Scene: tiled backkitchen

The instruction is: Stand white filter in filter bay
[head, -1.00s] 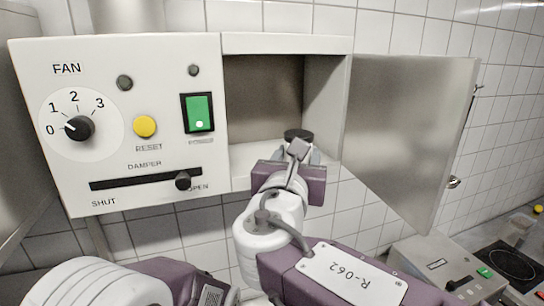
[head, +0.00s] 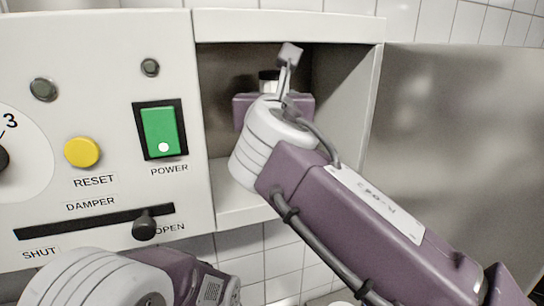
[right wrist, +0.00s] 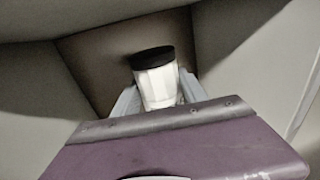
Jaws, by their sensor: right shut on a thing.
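The white filter (right wrist: 158,86) has a black cap and stands upright between the fingers of my right gripper (right wrist: 158,100) in the right wrist view. My right gripper is shut on it. In the head view the filter's dark top (head: 268,76) shows just behind my right gripper (head: 270,92), inside the mouth of the filter bay (head: 232,65). The bay is an open box right of the control panel. Whether the filter touches the bay floor is hidden. My left arm shows at the lower left of the head view; its gripper is not in view.
The bay's metal door (head: 450,150) stands open to the right. The control panel (head: 110,120) on the left has a green power switch (head: 160,131), a yellow reset button (head: 82,152) and a damper slider (head: 145,225). The bay's lower ledge (head: 240,207) is bare.

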